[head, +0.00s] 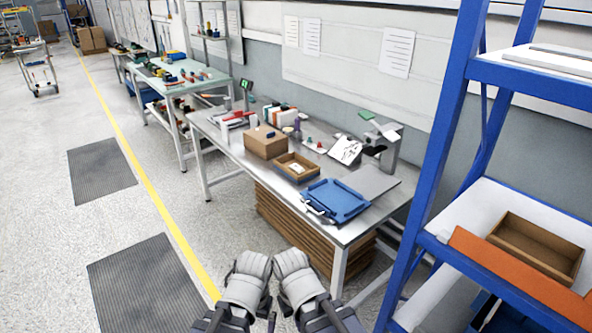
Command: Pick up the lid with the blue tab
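A closed brown cardboard box (262,148) stands on the metal workbench. A small dark blue tab (271,134) shows on its flat top, which looks like the lid (258,136). The lid's edge is too small to make out clearly. My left gripper (254,262) and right gripper (290,260) are side by side at the bottom middle, in front of the bench and well short of the box. Their fingers are too small to tell open from shut. Nothing visible is held.
An open brown box (297,167) with something pale inside stands right of the closed box. A blue tray (336,200) lies near the bench's front edge. Stacked brown boards (290,225) are under the workbench (228,148). A blue-framed shelf (437,140) stands close on the right.

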